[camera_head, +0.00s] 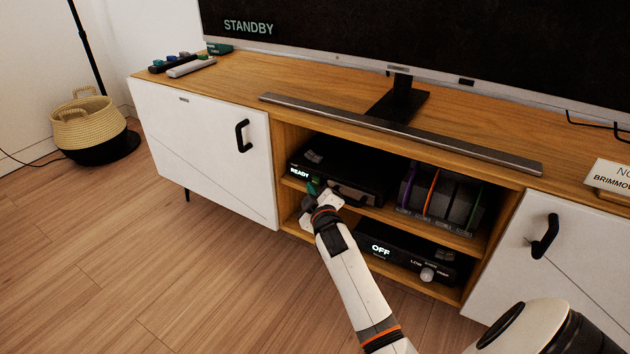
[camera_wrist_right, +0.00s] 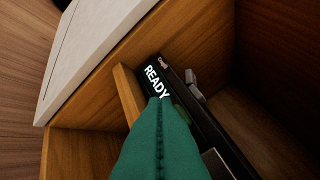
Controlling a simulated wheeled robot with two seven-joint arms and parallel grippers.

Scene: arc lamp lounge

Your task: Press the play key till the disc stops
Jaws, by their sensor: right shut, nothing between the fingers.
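The black disc player (camera_head: 345,172) sits on the upper open shelf of the cabinet, and its display reads READY. The READY front also shows in the right wrist view (camera_wrist_right: 156,82), tilted. My right gripper (camera_head: 314,189) is at the player's front, just below and right of the display. Its green fingers (camera_wrist_right: 160,145) are shut and empty, and they cover part of the front in the wrist view. I cannot tell whether they touch it. I cannot make out the play key or a disc. My left gripper is not in view.
Upright cases (camera_head: 440,198) stand right of the player. A black unit reading OFF (camera_head: 410,256), with a knob, is on the lower shelf. White doors with black handles flank the opening. The soundbar (camera_head: 400,132) and a TV reading STANDBY (camera_head: 420,40) are above.

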